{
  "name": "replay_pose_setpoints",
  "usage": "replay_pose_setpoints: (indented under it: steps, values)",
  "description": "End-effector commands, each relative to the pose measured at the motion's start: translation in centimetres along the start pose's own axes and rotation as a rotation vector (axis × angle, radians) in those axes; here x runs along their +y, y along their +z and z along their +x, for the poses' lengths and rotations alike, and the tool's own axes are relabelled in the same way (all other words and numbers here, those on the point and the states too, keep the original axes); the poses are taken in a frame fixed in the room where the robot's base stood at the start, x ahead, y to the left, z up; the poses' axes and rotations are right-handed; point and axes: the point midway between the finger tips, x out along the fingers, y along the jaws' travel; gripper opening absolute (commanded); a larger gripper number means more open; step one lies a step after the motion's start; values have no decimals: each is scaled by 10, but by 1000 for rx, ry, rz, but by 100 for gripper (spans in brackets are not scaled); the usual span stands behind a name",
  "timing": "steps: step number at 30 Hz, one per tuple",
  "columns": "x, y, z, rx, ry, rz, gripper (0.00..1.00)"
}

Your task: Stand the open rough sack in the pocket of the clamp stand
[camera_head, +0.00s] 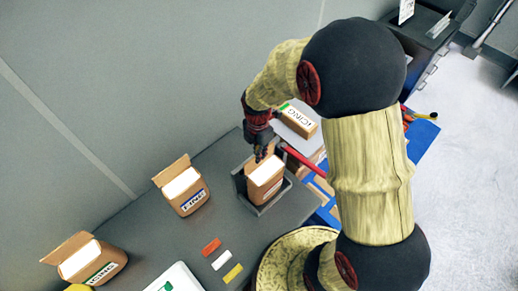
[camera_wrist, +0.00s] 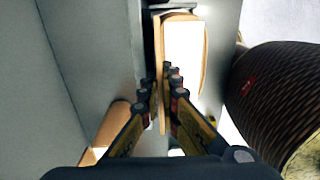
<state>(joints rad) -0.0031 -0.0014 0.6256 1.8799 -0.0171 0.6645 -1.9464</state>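A brown open sack (camera_head: 264,184) with a white top stands in the pocket of the grey clamp stand (camera_head: 281,201). Its label is not visible, so I cannot read whether it is the rough one. It also shows in the wrist view (camera_wrist: 185,50), with its raised flap (camera_wrist: 162,75) edge-on. My gripper (camera_head: 260,154) is over its back edge. In the wrist view, my gripper (camera_wrist: 161,82) has one finger on each side of the flap, with the tips seeming slightly apart from it. The sack looks upright; its base is hidden by the stand.
An open sack with a blue FINE label (camera_head: 183,188) stands to the left. Another open sack with a green label (camera_head: 92,262) stands at lower left. An ICING box (camera_head: 298,119) lies behind the stand. Red, white and yellow pieces (camera_head: 221,260) lie in front.

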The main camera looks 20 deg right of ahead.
Motion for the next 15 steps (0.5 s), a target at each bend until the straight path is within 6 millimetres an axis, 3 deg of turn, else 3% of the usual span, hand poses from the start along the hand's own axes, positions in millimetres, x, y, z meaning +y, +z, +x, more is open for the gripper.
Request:
replay_pose_setpoints:
  steps: [15]
  values:
    - [6,1,7,-2,5,0,0]
